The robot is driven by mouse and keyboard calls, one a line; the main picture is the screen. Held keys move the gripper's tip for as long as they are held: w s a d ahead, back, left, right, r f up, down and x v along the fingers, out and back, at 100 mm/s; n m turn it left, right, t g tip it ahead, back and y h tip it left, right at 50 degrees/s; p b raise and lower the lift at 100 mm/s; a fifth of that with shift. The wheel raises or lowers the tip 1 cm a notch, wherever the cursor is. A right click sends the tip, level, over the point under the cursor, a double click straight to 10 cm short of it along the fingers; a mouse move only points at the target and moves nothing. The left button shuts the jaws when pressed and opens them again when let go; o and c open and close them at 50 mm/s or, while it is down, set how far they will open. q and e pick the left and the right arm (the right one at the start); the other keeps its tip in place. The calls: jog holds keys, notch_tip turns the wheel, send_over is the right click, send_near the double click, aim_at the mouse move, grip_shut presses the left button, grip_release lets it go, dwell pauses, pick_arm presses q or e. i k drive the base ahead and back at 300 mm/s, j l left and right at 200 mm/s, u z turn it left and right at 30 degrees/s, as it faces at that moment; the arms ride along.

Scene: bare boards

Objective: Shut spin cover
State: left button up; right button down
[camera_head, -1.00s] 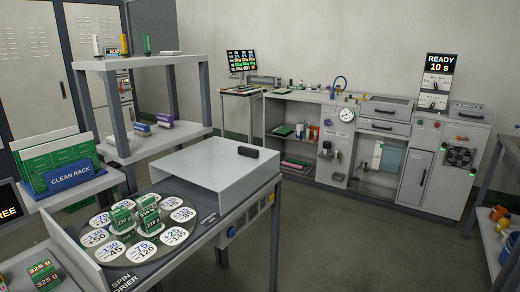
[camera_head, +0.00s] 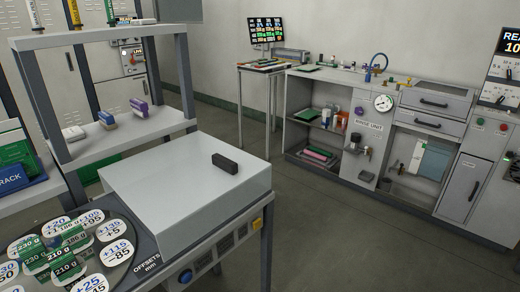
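The spin cover (camera_head: 185,188) is a light grey box-shaped hood with a black handle (camera_head: 225,163) on its top. It sits over the back right part of the spin drier table, and the round drier plate (camera_head: 122,255) lies uncovered at the lower left. The plate carries white labels with numbers and several green boards marked 230 g, 210 g and 180 g (camera_head: 65,252). The plate's left part is cut off by the picture edge. Neither of my grippers shows in the head view.
A grey shelf unit (camera_head: 110,36) stands behind at the left, holding small coloured items. A blue rack (camera_head: 12,178) is at the left edge. The rinse unit bench (camera_head: 345,135) stands along the back wall. Open floor (camera_head: 340,230) lies right of the drier table.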

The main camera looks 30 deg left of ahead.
aim_at(197, 148)
jog(key=i+l+u, duration=0.2)
jog(key=i+u, duration=0.2)
jog(key=i+l+u, duration=0.6)
jog(key=u, duration=0.25)
jog(key=i+l+u, duration=0.3)
jog(key=u, duration=0.2)
jog(key=i+l+u, duration=0.15)
jog(key=l+u, duration=0.3)
jog(key=i+l+u, duration=0.1)
jog(key=l+u, duration=0.25)
jog(key=u, duration=0.15)
